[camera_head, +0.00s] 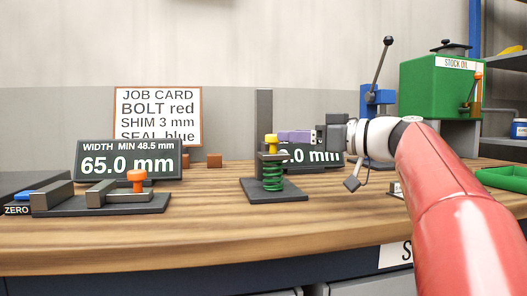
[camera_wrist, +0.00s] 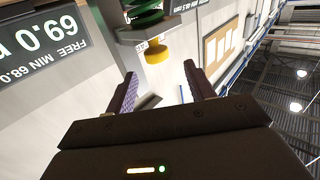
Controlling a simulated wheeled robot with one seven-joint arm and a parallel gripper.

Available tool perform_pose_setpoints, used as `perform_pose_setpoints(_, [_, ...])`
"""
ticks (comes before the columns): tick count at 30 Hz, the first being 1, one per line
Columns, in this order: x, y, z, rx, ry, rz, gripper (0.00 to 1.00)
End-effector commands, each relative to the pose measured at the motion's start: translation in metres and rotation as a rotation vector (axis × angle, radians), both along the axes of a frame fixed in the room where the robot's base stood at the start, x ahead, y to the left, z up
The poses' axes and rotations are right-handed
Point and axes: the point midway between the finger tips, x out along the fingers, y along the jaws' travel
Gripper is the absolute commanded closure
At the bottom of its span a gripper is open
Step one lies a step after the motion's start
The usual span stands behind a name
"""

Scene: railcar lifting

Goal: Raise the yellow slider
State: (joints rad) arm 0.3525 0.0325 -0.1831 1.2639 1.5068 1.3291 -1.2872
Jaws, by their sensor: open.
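The yellow slider (camera_head: 272,143) is a small knob on a dark stand, above a green coil spring (camera_head: 272,177) in the head view. The stand's dark base plate (camera_head: 262,196) rests on the bench, and a grey post (camera_head: 264,118) rises behind. My gripper (camera_head: 282,137) has purple-padded fingers and is beside the knob, on its right, at about its height. In the wrist view the yellow knob (camera_wrist: 157,52) is ahead of my open fingers (camera_wrist: 158,85), with nothing between them. Whether a fingertip touches the knob cannot be told from the head view.
Left of the stand is a gauge with an orange knob (camera_head: 137,177) and a display (camera_head: 128,160) reading 65.0 mm. A second display (camera_wrist: 38,38) shows 69.0 in the wrist view. A job card (camera_head: 158,116) stands behind. A green stock oil tank (camera_head: 440,85) is at right. The front bench is clear.

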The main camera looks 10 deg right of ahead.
Motion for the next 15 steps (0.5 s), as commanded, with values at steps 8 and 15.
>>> perform_pose_setpoints(8, [0.015, 0.016, -0.005, 0.001, -0.001, 0.004, 0.46])
perform_pose_setpoints(15, [0.042, 0.043, -0.005, 0.000, 0.000, 0.003, 0.46])
